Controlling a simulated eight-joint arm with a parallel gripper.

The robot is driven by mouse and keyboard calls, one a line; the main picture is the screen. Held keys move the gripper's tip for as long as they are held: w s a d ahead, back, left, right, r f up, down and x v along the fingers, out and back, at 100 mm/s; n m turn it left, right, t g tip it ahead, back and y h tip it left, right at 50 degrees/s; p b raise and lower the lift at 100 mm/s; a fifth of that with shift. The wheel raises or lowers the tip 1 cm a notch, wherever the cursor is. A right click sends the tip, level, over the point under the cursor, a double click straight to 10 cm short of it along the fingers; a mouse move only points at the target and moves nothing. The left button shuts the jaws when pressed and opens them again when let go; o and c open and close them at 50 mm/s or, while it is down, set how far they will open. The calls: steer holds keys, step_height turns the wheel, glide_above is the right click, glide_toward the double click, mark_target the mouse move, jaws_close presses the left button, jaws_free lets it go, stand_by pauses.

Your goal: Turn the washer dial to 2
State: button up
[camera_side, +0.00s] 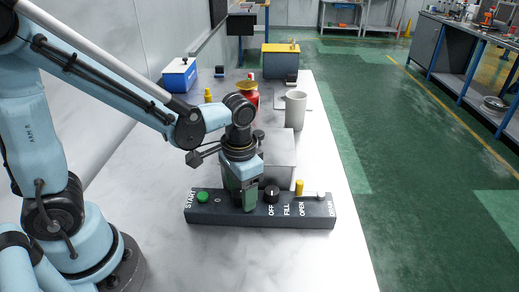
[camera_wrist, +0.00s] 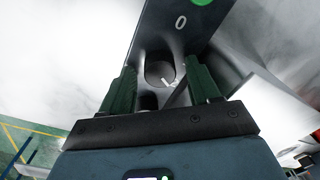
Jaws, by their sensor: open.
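The control panel (camera_side: 215,215) is a long dark box on the white bench; it also shows in the wrist view (camera_wrist: 205,20). In the wrist view a round dark dial (camera_wrist: 158,72) with a short white pointer lies between my fingers, below a white "0" mark. The pointer aims toward the lower right of that view; I cannot read a number there. My gripper (camera_wrist: 162,70) is open, one green finger on each side of the dial; I cannot tell whether they touch it. In the side view my gripper (camera_side: 249,207) points down at the panel and hides this dial.
The panel also carries a green START button (camera_side: 202,197), a black OFF/FILL knob (camera_side: 272,194) close right of my fingers, and a yellow lever (camera_side: 299,187) by OPEN. Behind stand a grey box (camera_side: 280,155), a light cup (camera_side: 295,108) and a red item (camera_side: 251,97). Bench in front is clear.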

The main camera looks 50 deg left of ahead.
steer(key=n, duration=0.6)
steer(key=shift+a+n, duration=0.1)
steer(key=shift+n, duration=0.2)
steer(key=n, duration=0.6)
steer(key=shift+a+n, duration=0.1)
steer(key=shift+n, duration=0.2)
step_height(320, 180, up, 12)
steer(key=s+a+f+m+t, duration=0.2)
steer(key=a+f+m+t, duration=0.15)
steer(key=m+t, duration=0.55)
steer(key=w+a+r+n+g+h, duration=0.1)
steer(key=w+a+r+n+g, duration=0.2)
steer(key=w+r+n+g, duration=0.5)
steer(key=shift+w+a+r+n+g+h, duration=0.4)
steer(key=shift+w+r+g, duration=0.8)
steer(key=shift+w, duration=1.6)
steer(key=shift+r+t, duration=0.25)
steer(key=shift+t, duration=0.05)
